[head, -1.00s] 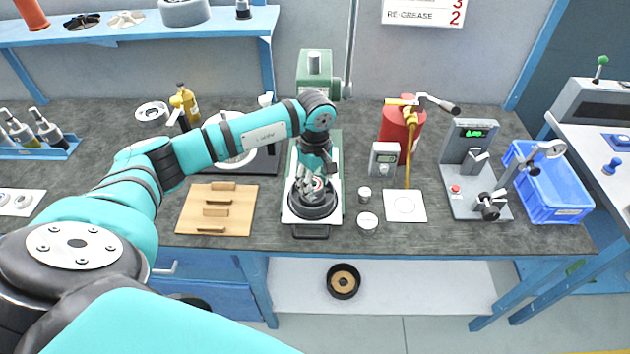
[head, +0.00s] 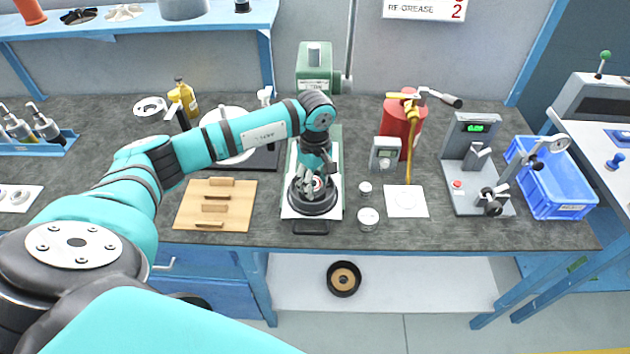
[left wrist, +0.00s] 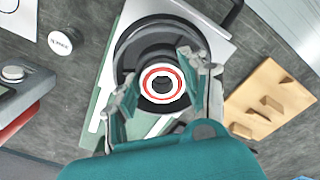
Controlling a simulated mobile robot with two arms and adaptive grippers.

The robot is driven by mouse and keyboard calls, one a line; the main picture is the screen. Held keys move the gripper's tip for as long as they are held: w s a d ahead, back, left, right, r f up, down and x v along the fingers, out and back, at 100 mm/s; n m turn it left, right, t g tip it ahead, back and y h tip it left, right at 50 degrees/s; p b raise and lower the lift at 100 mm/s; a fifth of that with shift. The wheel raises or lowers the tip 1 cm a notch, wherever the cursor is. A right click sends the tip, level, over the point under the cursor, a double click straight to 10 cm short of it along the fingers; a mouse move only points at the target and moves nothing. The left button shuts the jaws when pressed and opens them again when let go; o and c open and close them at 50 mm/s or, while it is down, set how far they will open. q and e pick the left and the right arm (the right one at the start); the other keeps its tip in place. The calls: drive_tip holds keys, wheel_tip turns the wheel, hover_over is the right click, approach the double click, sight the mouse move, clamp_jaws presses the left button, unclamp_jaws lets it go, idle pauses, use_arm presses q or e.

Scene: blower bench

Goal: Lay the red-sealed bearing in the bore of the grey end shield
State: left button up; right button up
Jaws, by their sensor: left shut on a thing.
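The red-sealed bearing (left wrist: 161,84) shows in the left wrist view as a white ring with a red band and a dark centre. My left gripper (head: 313,187) is shut on it, with one finger on each side, and points down. The grey end shield (head: 313,208) is a dark round part on the green press, directly below the gripper. In the left wrist view the end shield (left wrist: 126,50) lies behind the bearing. The bearing and gripper hide its bore, so I cannot tell whether the bearing touches it. My right gripper is out of view.
The green press column (head: 314,68) stands behind the gripper. A wooden board (head: 214,204) lies to the left. Two small tins (head: 368,218), a white sheet (head: 406,201) and a red grease can (head: 400,116) are to the right. A blue crate (head: 560,195) is at far right.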

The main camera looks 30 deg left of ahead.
use_arm(q)
drive_tip(key=shift+f+b, duration=0.25)
drive_tip(key=shift+b, duration=0.15)
idle(0.8)
drive_tip(key=o, duration=1.3)
wheel_tip(320, 180, up, 12)
